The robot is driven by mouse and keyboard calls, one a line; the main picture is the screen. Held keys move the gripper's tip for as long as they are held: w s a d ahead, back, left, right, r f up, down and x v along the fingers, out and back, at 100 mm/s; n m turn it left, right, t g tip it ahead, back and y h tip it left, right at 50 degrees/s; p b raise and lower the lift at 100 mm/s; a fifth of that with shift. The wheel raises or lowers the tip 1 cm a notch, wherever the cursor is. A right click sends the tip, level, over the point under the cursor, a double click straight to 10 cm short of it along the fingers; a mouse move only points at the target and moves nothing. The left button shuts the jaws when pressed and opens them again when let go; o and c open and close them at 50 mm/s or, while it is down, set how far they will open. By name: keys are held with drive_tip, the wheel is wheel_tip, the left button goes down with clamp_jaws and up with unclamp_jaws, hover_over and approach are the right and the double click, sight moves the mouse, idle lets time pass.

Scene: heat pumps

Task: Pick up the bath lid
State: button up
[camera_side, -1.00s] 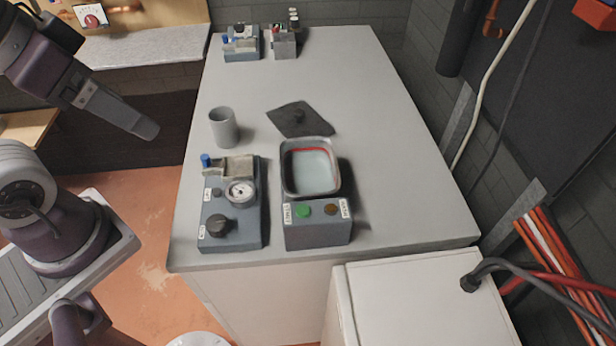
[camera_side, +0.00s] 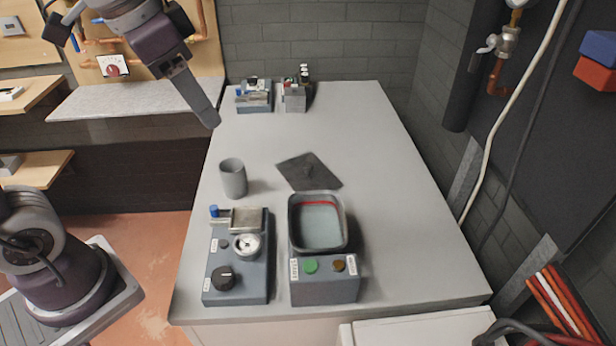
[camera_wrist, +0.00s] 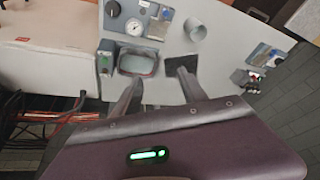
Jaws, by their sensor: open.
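The bath lid is a dark flat square plate (camera_side: 309,171) with a small knob, lying on the grey table to the right of a grey cup. In the wrist view the lid (camera_wrist: 181,64) lies just beyond one fingertip in the picture. The bath (camera_side: 318,222) is an uncovered rectangular basin with a red line inside, in front of the lid; it also shows in the wrist view (camera_wrist: 138,62). My gripper (camera_side: 208,118) is above the table's left edge, well up and away from the lid. In the wrist view its two fingers (camera_wrist: 160,82) are apart with nothing between them.
A grey cup (camera_side: 233,178) stands left of the lid. A control box with dial and knob (camera_side: 236,262) sits left of the bath. Small devices (camera_side: 254,96) stand at the back left. The table's right side (camera_side: 410,230) is clear.

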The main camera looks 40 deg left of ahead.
drive_tip(key=w+a+f+m+g, duration=0.1)
drive_tip(key=w+f+m+g, duration=0.2)
drive_tip(key=w, duration=1)
drive_tip(key=m+g, duration=0.1)
drive_tip(key=m, duration=0.6)
hover_over(308, 164)
drive_tip(key=f, duration=1.8)
drive_tip(key=shift+w+a+f, duration=0.1)
drive_tip(key=shift+w+a, duration=0.1)
drive_tip(key=shift+a, duration=0.05)
drive_tip(key=f, duration=0.7)
drive_tip(key=shift+s+d+f, duration=0.15)
drive_tip(key=shift+s+d, duration=0.1)
drive_tip(key=shift+s, duration=0.05)
clamp_jaws()
